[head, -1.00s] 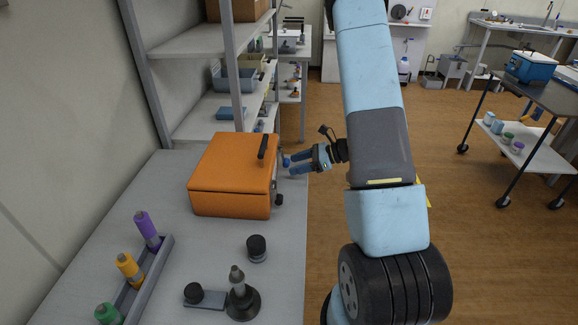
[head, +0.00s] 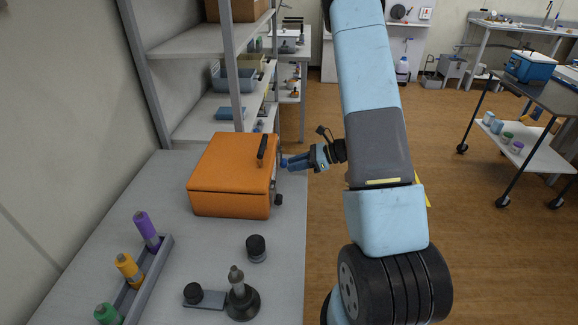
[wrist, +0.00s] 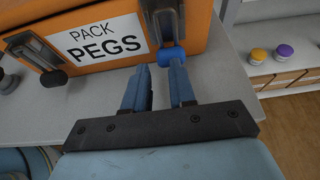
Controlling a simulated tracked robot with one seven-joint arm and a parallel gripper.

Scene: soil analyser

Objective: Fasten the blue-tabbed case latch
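The orange case (head: 225,178) stands on the grey bench, lid down. Its front, labelled "PACK PEGS" (wrist: 95,42), shows in the wrist view. The metal case latch (wrist: 163,20) has a blue tab (wrist: 172,55) at its lower end; the tab also shows in the head view (head: 284,162). I cannot tell whether the latch is fastened. A second latch (wrist: 33,50) with a black tab is at the left of the front. My gripper (wrist: 158,72) is partly open, with a gap between its fingers. Its right fingertip is at the blue tab, seemingly touching it; the tab is not clearly between the fingers.
On the bench nearer me are a rack (head: 150,278) with coloured bottles, a black-capped jar (head: 256,248) and a dark stand (head: 240,300). Shelves (head: 200,40) stand behind the case. Floor (head: 450,240) to the right is open, with a cart (head: 535,150) farther off.

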